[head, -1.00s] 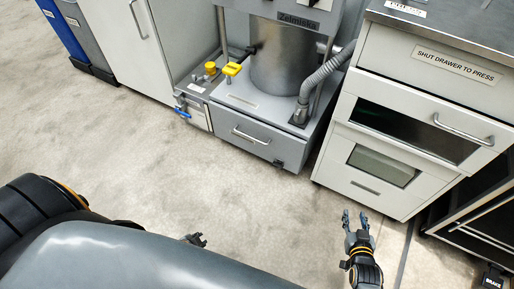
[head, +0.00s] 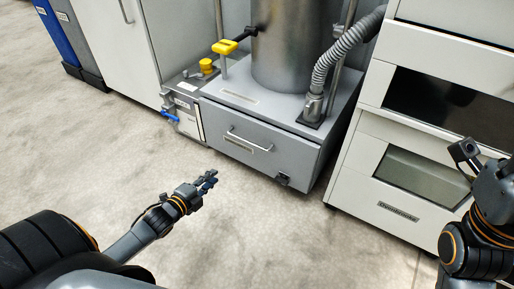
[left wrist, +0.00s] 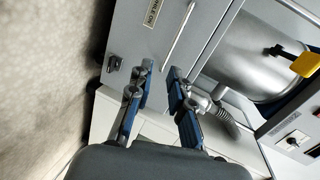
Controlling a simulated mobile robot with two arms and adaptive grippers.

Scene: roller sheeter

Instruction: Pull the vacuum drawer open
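The vacuum drawer (head: 292,158) is the wide grey front low under the steel cylinder in the head view. It looks shut. Its bar handle (head: 250,140) runs across the front, with a small label below. My left gripper (head: 208,182) is over the floor, in front of the drawer and apart from the handle. In the left wrist view the left gripper (left wrist: 160,82) has its blue-padded fingers spread with nothing between them; the handle (left wrist: 180,32) lies beyond the fingertips. My right gripper (head: 466,160) is at the right, in front of the white cabinet; its finger opening is unclear.
A blue-handled valve (head: 170,117) and yellow knobs (head: 225,46) are left of and above the drawer. A ribbed hose (head: 335,55) stands at its right. The white cabinet (head: 355,195) adjoins on the right. The floor (head: 130,150) before the drawer is clear.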

